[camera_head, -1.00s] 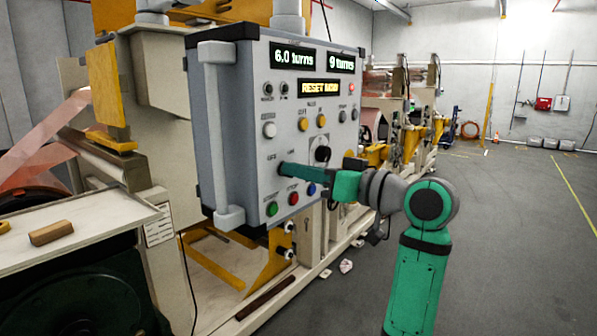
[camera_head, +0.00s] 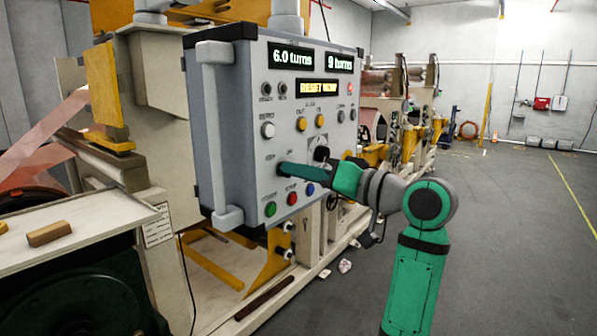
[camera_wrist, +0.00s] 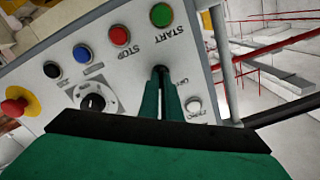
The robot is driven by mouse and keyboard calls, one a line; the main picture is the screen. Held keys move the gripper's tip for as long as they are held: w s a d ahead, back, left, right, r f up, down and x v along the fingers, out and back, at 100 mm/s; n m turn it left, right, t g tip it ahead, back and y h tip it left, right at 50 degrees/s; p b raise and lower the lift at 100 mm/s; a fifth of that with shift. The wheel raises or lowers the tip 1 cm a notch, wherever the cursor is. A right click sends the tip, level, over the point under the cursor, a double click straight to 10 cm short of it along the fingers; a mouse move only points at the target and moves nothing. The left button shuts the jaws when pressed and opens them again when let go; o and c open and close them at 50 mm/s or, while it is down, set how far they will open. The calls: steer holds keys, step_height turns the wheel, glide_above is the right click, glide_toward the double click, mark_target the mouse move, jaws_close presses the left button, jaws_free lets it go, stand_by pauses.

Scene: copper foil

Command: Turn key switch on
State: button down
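The grey control panel (camera_head: 262,150) faces right in the head view. My gripper (camera_head: 284,168) reaches its lower left part, with the fingertips at the panel face. In the wrist view my gripper (camera_wrist: 160,76) has its two green fingers close together around a small dark piece, the key switch (camera_wrist: 160,70), just below the green start button. The fingers hide most of the key switch, so its setting cannot be read. It is not visible in the head view behind the fingertips.
Beside the fingers are a black rotary knob (camera_wrist: 92,102), a white button (camera_wrist: 194,105), the green start button (camera_wrist: 161,15) and the red stop button (camera_wrist: 119,35). A red emergency button (camera_wrist: 15,107) sits farther left. Open floor (camera_head: 500,240) lies at the right.

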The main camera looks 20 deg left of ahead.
steer(key=shift+r, duration=0.15)
steer(key=c, duration=2)
jaws_free()
steer(key=shift+d, duration=0.1)
steer(key=v, duration=1)
steer(key=shift+s+d, duration=0.15)
steer(key=shift+d, duration=0.15)
